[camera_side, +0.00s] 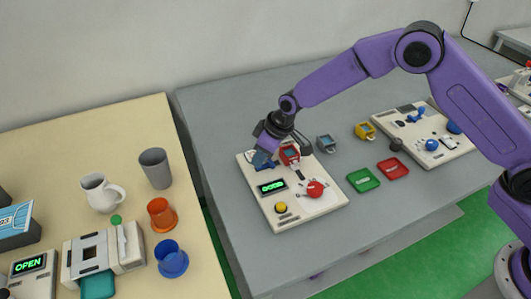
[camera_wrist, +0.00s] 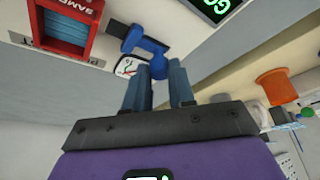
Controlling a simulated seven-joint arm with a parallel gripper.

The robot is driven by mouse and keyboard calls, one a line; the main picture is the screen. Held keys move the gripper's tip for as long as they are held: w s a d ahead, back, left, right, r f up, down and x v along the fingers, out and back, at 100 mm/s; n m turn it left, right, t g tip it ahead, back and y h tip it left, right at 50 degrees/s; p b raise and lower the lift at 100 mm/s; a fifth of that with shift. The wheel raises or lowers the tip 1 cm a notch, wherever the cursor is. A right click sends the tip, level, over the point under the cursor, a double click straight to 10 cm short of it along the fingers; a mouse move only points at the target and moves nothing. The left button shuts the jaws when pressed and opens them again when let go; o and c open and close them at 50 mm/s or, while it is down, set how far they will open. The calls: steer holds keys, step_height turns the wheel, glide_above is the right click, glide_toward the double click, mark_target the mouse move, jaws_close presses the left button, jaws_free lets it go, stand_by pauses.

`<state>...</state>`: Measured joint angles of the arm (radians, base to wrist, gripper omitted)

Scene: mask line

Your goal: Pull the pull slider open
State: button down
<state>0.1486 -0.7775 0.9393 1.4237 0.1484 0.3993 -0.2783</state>
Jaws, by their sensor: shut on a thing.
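A cream control panel (camera_side: 303,212) lies on the grey table. A blue handle (camera_wrist: 146,42), which looks like the pull slider, sits on it between a red sample box (camera_wrist: 68,28) and a lit green display (camera_wrist: 213,8). My gripper (camera_side: 264,161) is at the panel's far left corner, and its blue fingers hide most of the handle in the side view. In the wrist view my gripper (camera_wrist: 160,72) is shut on the handle's rounded end. How far the slider is out cannot be told.
A small round dial (camera_wrist: 130,66) is right beside the fingers. The panel also has a red knob (camera_side: 315,188) and a yellow button (camera_side: 282,208). Green (camera_side: 363,180) and red (camera_side: 393,169) trays lie to its right. A cream table (camera_side: 205,255) with cups stands left, across a gap.

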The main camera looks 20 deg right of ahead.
steer(key=shift+a, duration=0.35)
steer(key=c, duration=1)
jaws_free()
steer(key=shift+d, duration=0.1)
steer(key=shift+s+d+r, duration=0.1)
steer(key=shift+r, duration=0.15)
steer(key=v, duration=1.7)
